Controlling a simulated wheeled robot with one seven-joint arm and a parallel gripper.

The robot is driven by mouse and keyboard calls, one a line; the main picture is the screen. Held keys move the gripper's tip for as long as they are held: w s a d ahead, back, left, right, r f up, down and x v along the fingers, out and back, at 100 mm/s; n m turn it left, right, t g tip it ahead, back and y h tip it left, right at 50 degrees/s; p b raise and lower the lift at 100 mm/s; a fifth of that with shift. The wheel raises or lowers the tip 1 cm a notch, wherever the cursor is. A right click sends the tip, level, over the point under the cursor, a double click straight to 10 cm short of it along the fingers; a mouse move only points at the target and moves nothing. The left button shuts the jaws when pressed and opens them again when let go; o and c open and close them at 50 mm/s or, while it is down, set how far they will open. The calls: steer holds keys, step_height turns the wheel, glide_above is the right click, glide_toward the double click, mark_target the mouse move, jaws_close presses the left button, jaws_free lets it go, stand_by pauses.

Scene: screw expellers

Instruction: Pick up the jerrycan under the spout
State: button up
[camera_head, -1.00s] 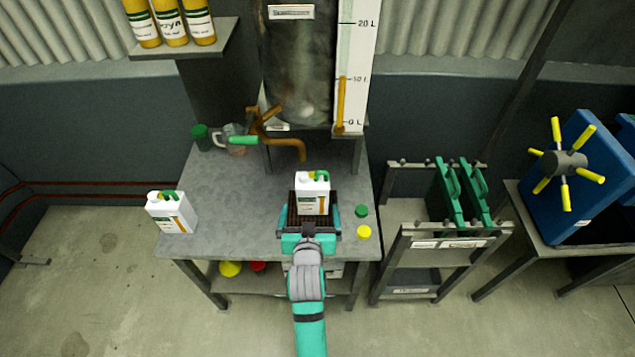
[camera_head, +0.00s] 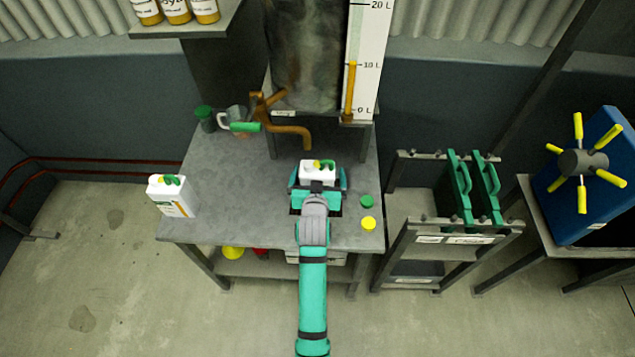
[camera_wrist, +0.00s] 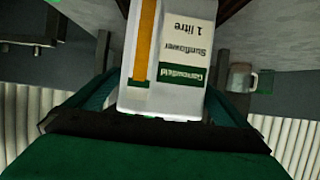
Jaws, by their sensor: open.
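The jerrycan (camera_head: 318,171) is white with a green handle and a yellow part on top. It stands upright near the spout (camera_head: 292,131), just in front of its lower end. My gripper (camera_head: 318,182) is open, with one finger on each side of the jerrycan. Its body hides the can's lower part in the head view. In the wrist view the jerrycan (camera_wrist: 172,58), labelled "Sunflower 1 litre", appears upside down between the fingers of my gripper (camera_wrist: 160,115). Whether the fingers touch its sides I cannot tell.
A second white jerrycan (camera_head: 172,195) stands at the left of the grey table (camera_head: 225,190). A green cap (camera_head: 366,201) and a yellow cap (camera_head: 368,223) lie right of my gripper.

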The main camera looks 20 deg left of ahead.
steer(key=shift+x, duration=1.75)
steer(key=shift+a, duration=0.1)
steer(key=c, duration=1.8)
steer(key=shift+r, duration=0.15)
steer(key=shift+c, duration=0.7)
steer(key=shift+r, duration=0.1)
